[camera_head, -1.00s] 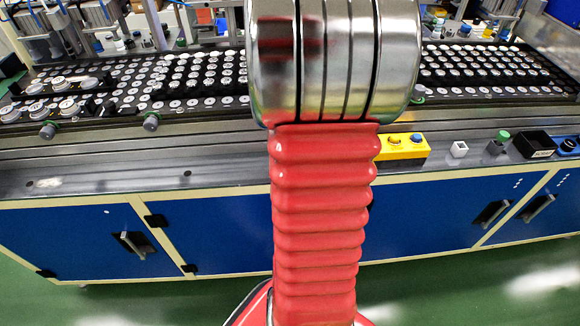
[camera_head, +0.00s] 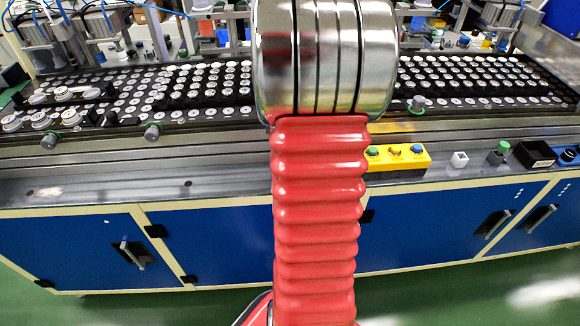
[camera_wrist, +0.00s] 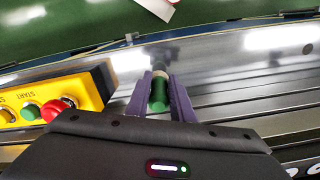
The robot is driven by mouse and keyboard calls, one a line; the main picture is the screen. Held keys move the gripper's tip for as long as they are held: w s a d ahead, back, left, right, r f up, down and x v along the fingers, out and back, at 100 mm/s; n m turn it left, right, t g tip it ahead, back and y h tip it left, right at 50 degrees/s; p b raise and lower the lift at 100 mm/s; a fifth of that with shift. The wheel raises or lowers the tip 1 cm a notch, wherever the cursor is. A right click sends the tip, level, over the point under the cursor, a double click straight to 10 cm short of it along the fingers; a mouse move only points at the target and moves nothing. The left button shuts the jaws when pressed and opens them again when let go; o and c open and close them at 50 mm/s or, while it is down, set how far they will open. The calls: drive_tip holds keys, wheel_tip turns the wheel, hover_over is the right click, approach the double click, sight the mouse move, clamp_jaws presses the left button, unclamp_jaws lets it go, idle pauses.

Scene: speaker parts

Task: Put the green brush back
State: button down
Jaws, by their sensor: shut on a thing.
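The green brush (camera_wrist: 159,96) is in the wrist view, between the two purple fingers of my gripper (camera_wrist: 159,84). My gripper is shut on it. Its green part faces the camera, and a greyish part shows at its far end. The brush is over the metal bench surface, right of the yellow button box. I cannot tell its height above the surface. In the head view my arm hides the gripper and the brush.
The yellow button box (camera_head: 398,158) stands on the bench edge, also in the wrist view (camera_wrist: 60,96). Trays of round parts (camera_head: 490,80) lie behind.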

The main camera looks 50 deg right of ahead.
drive_tip(key=shift+f, duration=1.3)
drive_tip(key=shift+f, duration=0.1)
drive_tip(key=c, duration=1.5)
unclamp_jaws()
drive_tip(key=shift+c, duration=0.2)
wheel_tip(320, 180, up, 12)
drive_tip(key=shift+r, duration=0.1)
